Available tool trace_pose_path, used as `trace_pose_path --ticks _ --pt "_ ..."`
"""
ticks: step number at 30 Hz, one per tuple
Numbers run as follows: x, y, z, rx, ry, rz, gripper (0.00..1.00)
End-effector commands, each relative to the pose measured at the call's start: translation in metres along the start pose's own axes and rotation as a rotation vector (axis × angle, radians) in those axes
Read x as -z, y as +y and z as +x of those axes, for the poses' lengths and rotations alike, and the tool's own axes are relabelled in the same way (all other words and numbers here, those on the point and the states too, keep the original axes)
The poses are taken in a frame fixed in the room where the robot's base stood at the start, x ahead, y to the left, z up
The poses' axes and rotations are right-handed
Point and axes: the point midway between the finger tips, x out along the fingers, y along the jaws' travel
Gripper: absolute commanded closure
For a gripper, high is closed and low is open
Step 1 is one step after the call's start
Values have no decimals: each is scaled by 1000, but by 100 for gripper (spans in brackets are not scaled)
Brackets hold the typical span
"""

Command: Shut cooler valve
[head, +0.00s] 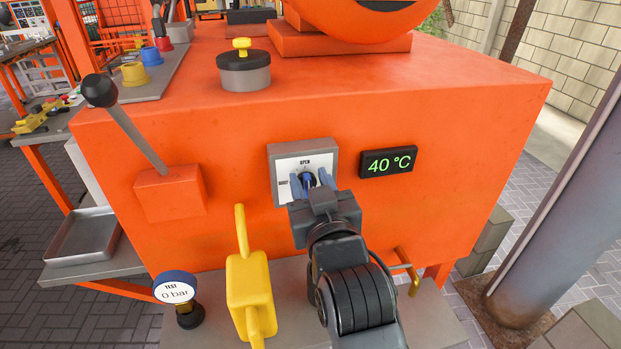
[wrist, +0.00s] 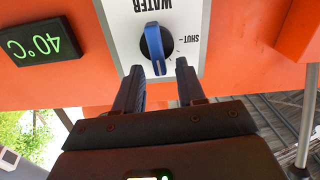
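The cooler valve is a black round knob with a blue bar handle (wrist: 155,45) on a white plate (head: 289,163) in a grey box, on the front of the orange machine. The plate reads OPEN at the top and SHUT at the left in the head view; the upside-down wrist view shows SHUT and WATER. The blue bar stands nearly upright, its end towards the OPEN side. My gripper (head: 310,181) is in front of the plate, its fingers apart on either side of the knob in the head view. In the wrist view the gap (wrist: 159,70) lies at the bar's end, with no clear contact.
A display (head: 388,162) right of the valve reads 40 °C. A black-knobbed lever (head: 135,135) is at the left. A grey post (head: 560,200) rises at the right.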

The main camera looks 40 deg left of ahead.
Motion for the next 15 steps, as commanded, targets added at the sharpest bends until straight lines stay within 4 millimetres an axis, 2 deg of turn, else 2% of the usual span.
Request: trace_pose_path --ticks 10,15 --pt "0 0 5 0 0 1 61" --pt "0 0 5 0 0 1 76"
